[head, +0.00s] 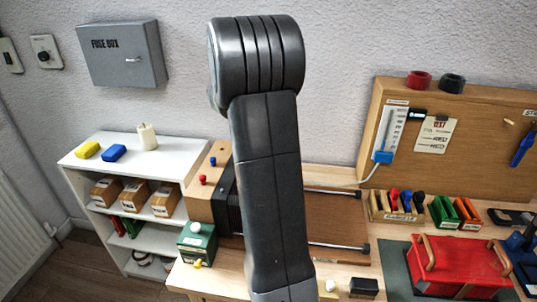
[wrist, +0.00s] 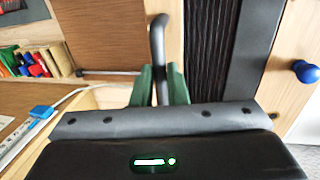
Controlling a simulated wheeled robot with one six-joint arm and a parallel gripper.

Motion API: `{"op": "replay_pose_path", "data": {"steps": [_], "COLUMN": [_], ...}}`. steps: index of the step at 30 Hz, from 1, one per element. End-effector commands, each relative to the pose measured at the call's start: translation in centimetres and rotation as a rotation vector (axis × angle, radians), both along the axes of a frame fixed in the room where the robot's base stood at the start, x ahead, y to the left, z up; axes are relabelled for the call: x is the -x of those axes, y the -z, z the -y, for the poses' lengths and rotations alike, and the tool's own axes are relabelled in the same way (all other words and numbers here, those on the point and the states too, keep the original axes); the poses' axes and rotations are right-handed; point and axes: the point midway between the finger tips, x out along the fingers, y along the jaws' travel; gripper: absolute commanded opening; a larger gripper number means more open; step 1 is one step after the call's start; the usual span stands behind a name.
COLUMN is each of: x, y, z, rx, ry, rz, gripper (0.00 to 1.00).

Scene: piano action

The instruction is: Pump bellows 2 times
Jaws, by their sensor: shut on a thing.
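The bellows (wrist: 207,60) show black pleats beside a grey plate in the wrist view, with a wooden end block (wrist: 305,40) at the right. In the head view the wooden end block (head: 207,185) stands left of my arm, with the dark side of the bellows (head: 228,190) next to it. A dark bent handle (wrist: 157,35) rises between the green fingers of my gripper (wrist: 160,85), which is shut on it. My arm hides the gripper, the handle and much of the bellows in the head view.
Two metal rails (head: 335,194) run right over a brown board. A green box (head: 197,242) stands in front of the end block. A white shelf (head: 90,165) is at the left. Tool racks (head: 395,207) and a red case (head: 455,268) are at the right.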

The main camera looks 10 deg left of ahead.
Motion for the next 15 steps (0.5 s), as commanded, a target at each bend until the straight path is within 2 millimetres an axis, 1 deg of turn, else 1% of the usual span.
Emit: {"op": "replay_pose_path", "data": {"steps": [1,6,7,8,9,10,15], "x": [-0.08,-0.10,-0.10,-0.10,-0.10,-0.09,-0.07], "y": [-0.16,-0.19,-0.18,-0.18,-0.18,-0.16,-0.11], "z": [-0.31,-0.34,-0.35,-0.35,-0.33,-0.31,-0.18], "rx": [-0.007,-0.008,-0.008,-0.008,-0.008,-0.007,-0.005], "ry": [-0.002,-0.002,-0.002,-0.002,-0.002,-0.002,-0.002], "rz": [0.006,0.006,0.007,0.007,0.006,0.006,0.004], "gripper": [0.00,0.00,0.19,0.25,0.33,0.35,0.35]}}
